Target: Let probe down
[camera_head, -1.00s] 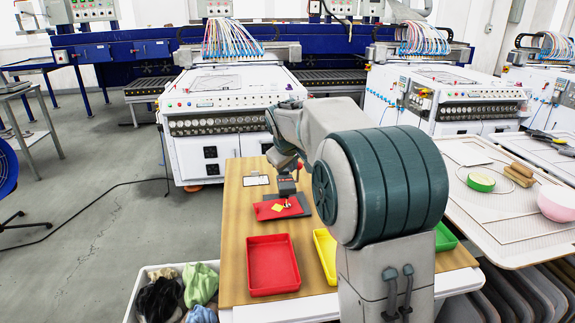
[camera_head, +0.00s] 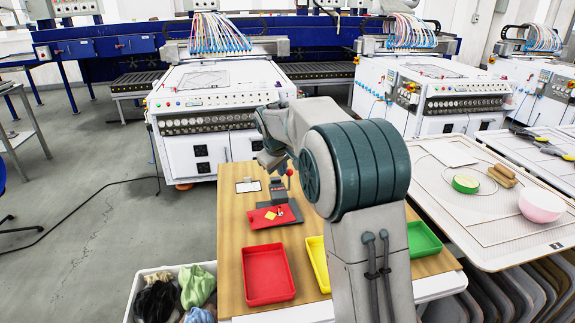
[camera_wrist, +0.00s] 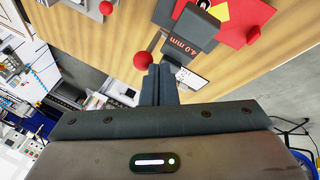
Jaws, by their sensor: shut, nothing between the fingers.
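The probe device is a dark grey block (camera_head: 279,192) standing on the wooden table, and it also shows in the wrist view (camera_wrist: 188,33) with a "4.0 mm" marking. A red ball knob (camera_head: 290,172) stands at its side; in the wrist view the red knob (camera_wrist: 143,61) lies just left of my fingertips. A red piece with a yellow diamond (camera_head: 270,216) lies on a dark plate in front of the block. My gripper (camera_wrist: 160,72) is shut and empty, beside the knob; whether they touch is unclear. The probe tip is not clearly visible.
A red tray (camera_head: 268,274), a yellow tray (camera_head: 318,262) and a green tray (camera_head: 424,239) stand on the table (camera_head: 231,216). A white card (camera_head: 249,185) lies behind. A bin of cloths (camera_head: 172,296) stands at lower left. White machines stand behind.

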